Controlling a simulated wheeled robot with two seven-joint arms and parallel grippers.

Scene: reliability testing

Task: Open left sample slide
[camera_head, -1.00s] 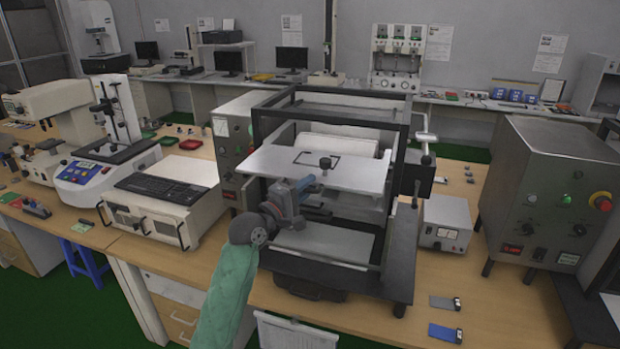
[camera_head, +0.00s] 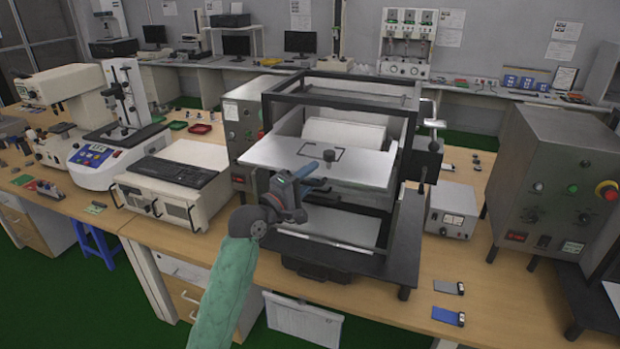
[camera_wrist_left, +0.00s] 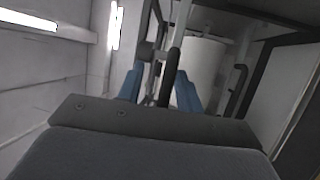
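The test machine (camera_head: 405,115) is an open dark frame on the bench. A pale flat plate (camera_head: 270,152) sticks out of its front, with a small dark knob (camera_head: 330,156) on top. I cannot tell whether this plate is the left sample slide. My left gripper (camera_head: 318,176) is at the front of the plate, just below and left of the knob in the picture. In the left wrist view its two blue fingers (camera_wrist_left: 160,88) stand apart, with a dark bar showing between them. Contact cannot be told. My right gripper is not in view.
A white roll (camera_head: 345,133) lies inside the frame behind the plate. A control box (camera_head: 243,125) stands to the left, a small meter box (camera_head: 452,210) to the right. A large grey cabinet (camera_head: 550,185) is at far right. The front right bench is mostly clear.

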